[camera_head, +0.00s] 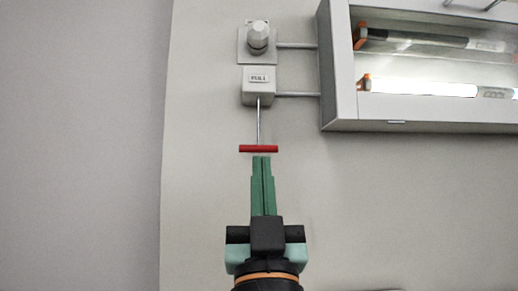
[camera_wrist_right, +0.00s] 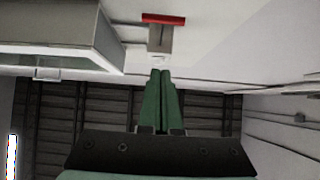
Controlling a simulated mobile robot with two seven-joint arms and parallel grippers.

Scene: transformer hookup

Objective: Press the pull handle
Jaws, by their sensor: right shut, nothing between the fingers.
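The pull handle is a red crossbar (camera_head: 258,149) on a thin metal rod that hangs from a grey box marked PULL (camera_head: 259,84) on the wall. The red bar also shows at the top of the right wrist view (camera_wrist_right: 164,18). My right gripper (camera_head: 261,158) points up at the bar from just below, its green fingers closed together and empty. A small gap seems to lie between the fingertips and the bar; contact cannot be told for sure. In the wrist view the fingertips (camera_wrist_right: 161,72) appear below the bar. My left gripper is not in view.
A round grey knob (camera_head: 258,36) on a square plate sits above the box. Two conduits (camera_head: 297,94) run right to a glass-fronted cabinet (camera_head: 340,70) holding tubes with orange ends. The wall left of the handle and below the cabinet is clear.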

